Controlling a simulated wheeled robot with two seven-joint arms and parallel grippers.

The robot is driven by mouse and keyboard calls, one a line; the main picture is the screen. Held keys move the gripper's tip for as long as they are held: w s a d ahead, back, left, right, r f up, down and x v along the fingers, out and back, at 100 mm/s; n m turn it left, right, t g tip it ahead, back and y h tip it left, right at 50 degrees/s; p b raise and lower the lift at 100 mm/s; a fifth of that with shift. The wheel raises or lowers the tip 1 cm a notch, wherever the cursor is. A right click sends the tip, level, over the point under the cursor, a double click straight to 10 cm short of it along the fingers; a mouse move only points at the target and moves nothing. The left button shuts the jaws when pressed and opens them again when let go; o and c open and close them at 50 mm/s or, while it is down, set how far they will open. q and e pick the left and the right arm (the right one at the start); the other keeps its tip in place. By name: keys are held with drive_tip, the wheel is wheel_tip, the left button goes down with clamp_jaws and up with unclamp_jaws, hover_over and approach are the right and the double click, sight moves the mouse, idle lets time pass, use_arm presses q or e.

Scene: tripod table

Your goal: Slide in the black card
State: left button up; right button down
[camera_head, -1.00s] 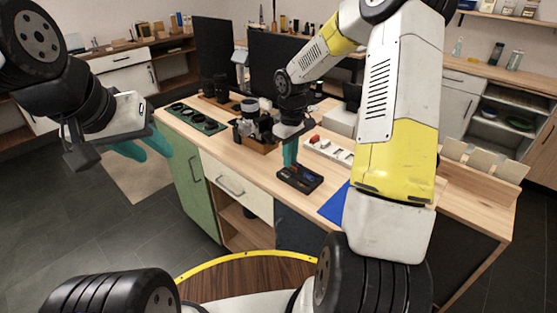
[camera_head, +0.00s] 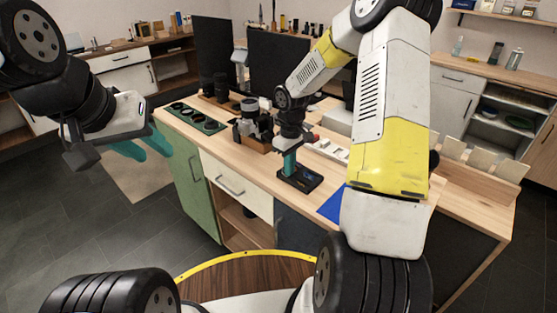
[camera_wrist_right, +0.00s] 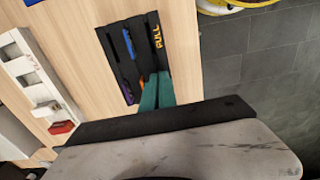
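A black slotted holder (camera_wrist_right: 124,55) with yellow FULL lettering lies on the wooden worktop; it also shows in the head view (camera_head: 312,183). Orange, purple and blue bits show in its slots. My right gripper (camera_wrist_right: 158,76) points down at the holder, its teal fingertips close together over the slot area beside the FULL strip; it also shows in the head view (camera_head: 288,174). I cannot make out the black card; whatever is between the fingertips is hidden. My left gripper (camera_head: 148,148) is open and empty, away from the worktop at the left.
A blue sheet (camera_head: 332,205) lies right of the holder. A white strip with a red part (camera_wrist_right: 48,107) lies behind it. A camera-like device (camera_head: 252,124) on a wooden base and a green tray (camera_head: 192,116) stand to the left. The worktop's front edge is close by.

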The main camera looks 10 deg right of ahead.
idle(0.4)
drive_tip(key=shift+r, duration=3.05)
